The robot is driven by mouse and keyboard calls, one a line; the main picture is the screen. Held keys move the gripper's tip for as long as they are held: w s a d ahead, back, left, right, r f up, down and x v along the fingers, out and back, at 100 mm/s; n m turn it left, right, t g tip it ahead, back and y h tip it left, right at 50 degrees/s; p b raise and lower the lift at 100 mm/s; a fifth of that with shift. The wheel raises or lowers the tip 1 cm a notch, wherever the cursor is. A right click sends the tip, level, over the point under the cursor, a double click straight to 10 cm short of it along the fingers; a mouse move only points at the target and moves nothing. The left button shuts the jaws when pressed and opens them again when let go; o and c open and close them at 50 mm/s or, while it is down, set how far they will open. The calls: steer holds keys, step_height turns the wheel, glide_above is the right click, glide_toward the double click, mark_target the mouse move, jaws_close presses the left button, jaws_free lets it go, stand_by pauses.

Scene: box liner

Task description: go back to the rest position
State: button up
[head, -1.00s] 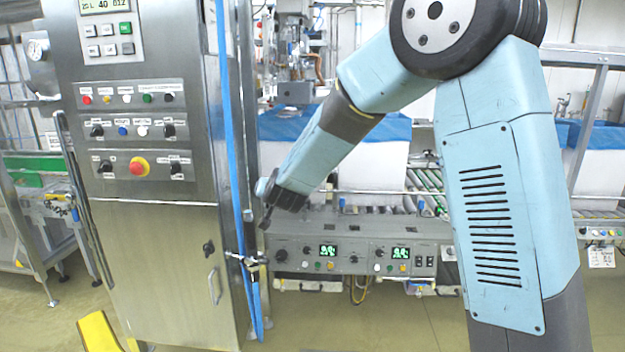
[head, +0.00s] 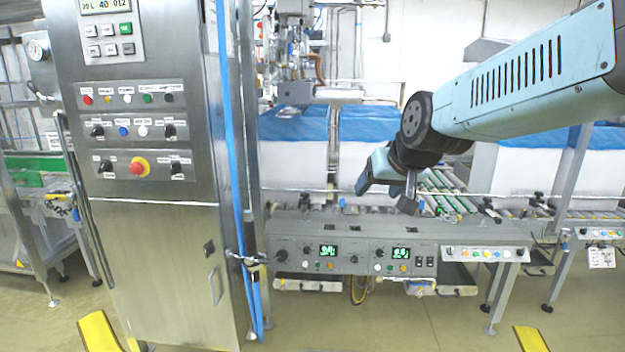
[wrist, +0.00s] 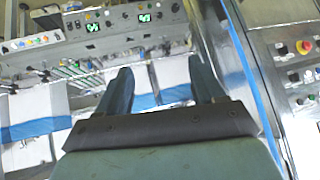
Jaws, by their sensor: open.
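My gripper (wrist: 160,90) shows in the wrist view with its two fingers spread apart and nothing between them. In the head view my blue arm reaches in from the right edge, and its wrist end hangs in front of the conveyor line. The gripper appears apart from the cabinet and the conveyor.
A steel control cabinet (head: 150,240) with a red-yellow stop button stands at left, a blue hose (head: 231,150) along its edge. A conveyor control panel (head: 350,250) and white boxes with blue liners (head: 370,125) stand behind. Yellow floor barriers (head: 98,332) sit low in front.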

steer(key=s+d+f+g+h, duration=0.1)
steer(key=s+d, duration=0.4)
steer(key=s, duration=0.3)
steer(key=s+d+f+m+g+h, duration=0.1)
steer(key=s+d, duration=0.4)
steer(key=s, duration=0.3)
steer(key=shift+s+g+h, duration=0.3)
steer(key=shift+f, duration=0.1)
steer(key=shift+c, duration=0.3)
